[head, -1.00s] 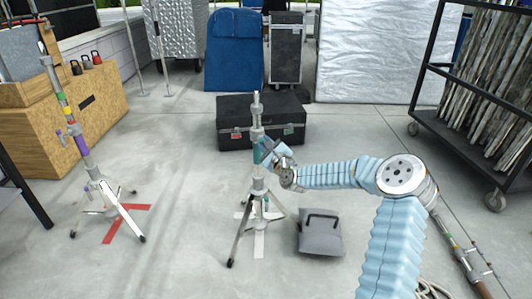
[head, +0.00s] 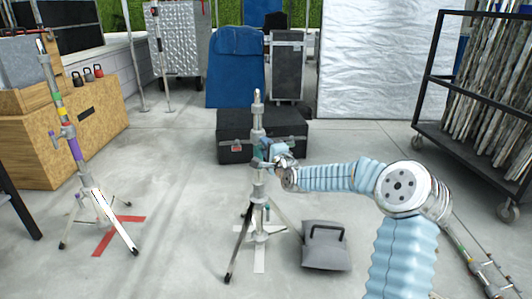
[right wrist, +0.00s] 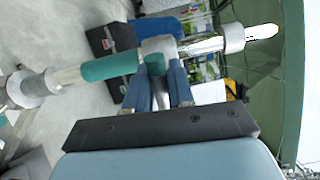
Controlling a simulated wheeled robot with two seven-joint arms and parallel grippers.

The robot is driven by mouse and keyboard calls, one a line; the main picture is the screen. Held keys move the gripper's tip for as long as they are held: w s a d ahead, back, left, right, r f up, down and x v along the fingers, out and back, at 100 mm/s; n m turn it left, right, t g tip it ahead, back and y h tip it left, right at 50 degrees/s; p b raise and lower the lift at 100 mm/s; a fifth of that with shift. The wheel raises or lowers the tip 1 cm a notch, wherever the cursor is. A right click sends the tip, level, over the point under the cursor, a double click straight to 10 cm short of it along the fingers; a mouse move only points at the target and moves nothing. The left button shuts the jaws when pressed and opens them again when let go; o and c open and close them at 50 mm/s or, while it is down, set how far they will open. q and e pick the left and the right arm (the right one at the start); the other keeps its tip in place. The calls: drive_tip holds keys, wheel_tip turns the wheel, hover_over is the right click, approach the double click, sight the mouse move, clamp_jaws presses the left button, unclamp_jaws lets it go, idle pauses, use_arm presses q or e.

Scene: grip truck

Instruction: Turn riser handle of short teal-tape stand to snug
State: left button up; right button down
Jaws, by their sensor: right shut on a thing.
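The short stand (head: 258,190) with teal tape stands upright in the middle of the head view on three legs. In the right wrist view it runs across the picture, with a teal-taped tube (right wrist: 85,73) left of a silver collar (right wrist: 158,46). My right gripper (head: 270,150) is at the stand's collar, on its right side. In the right wrist view its two blue fingers (right wrist: 158,72) are shut on the riser handle, of which a teal part (right wrist: 153,64) shows between them. My left gripper is out of view.
A grey weight bag (head: 325,252) lies right of the stand's legs. A black case (head: 232,150) is behind it. A taller stand (head: 78,150) with coloured tapes stands at left over a red floor cross. A loaded cart (head: 470,145) is at right.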

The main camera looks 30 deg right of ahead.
drive_tip(key=shift+n, duration=0.4)
drive_tip(key=c, duration=1.1)
unclamp_jaws()
drive_tip(key=shift+o, duration=0.2)
drive_tip(key=s+a, duration=0.1)
drive_tip(key=s, duration=1.2)
drive_tip(key=shift+s+a+p, duration=0.2)
drive_tip(key=shift+s+p, duration=0.15)
drive_tip(key=shift+f, duration=0.15)
